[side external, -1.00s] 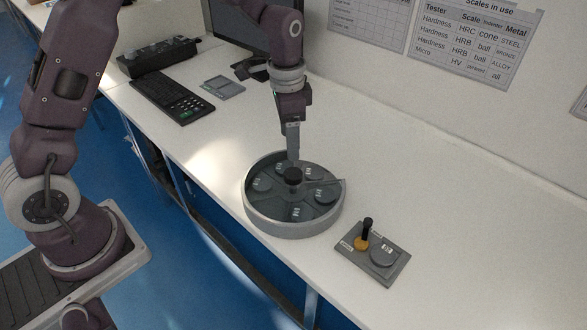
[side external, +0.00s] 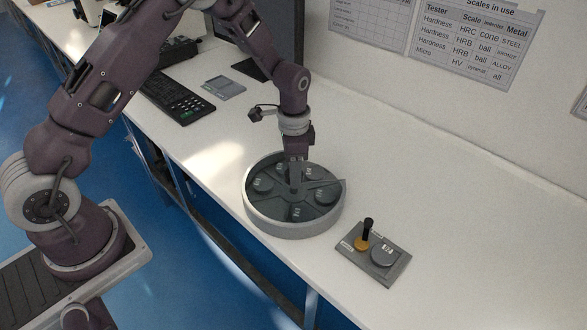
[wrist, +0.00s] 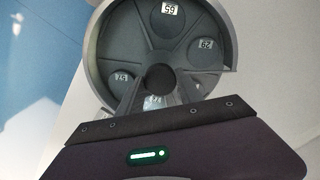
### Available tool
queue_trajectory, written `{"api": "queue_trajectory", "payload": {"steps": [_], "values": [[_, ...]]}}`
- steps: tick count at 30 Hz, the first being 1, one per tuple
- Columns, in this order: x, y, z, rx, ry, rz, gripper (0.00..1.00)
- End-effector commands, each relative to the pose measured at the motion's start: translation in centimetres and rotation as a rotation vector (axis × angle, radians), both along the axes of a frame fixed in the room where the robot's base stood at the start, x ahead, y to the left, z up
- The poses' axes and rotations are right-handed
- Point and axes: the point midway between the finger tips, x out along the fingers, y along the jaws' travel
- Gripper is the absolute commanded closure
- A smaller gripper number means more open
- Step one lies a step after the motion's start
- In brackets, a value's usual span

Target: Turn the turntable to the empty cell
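The turntable (side external: 250,208) is a round grey tray with a raised rim and a gap in its right side. Inside, dividers part several cells holding round discs with white number labels, such as the front disc (side external: 296,213). The wrist view shows the turntable (wrist: 93,48) with a dark round knob (wrist: 159,78) at its centre. My gripper (side external: 295,184) points down at the centre of the turntable, at the knob. The fingers hide the knob in the side view, and I cannot tell whether they are closed on it.
A flat grey block (side external: 358,269) lies to the right, with a black-and-yellow upright stamp (side external: 366,236) and a labelled round disc (side external: 383,255) on it. A keyboard (side external: 178,98) and a monitor stand behind left.

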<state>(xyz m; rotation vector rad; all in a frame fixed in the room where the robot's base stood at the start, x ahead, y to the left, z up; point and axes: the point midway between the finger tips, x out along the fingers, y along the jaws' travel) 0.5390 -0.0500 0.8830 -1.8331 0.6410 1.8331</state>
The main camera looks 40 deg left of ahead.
Motion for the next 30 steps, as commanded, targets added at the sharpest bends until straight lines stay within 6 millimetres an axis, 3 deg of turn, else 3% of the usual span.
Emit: {"api": "queue_trajectory", "payload": {"steps": [1,5,19,30], "values": [[0.01,0.01,0.02,0.0,0.0,0.0,0.75],[0.01,0.01,0.03,0.0,0.0,0.0,1.0],[0.02,0.01,0.07,0.0,0.0,-0.026,1.0],[0.02,0.02,0.1,0.0,0.0,-0.175,1.0]]}}
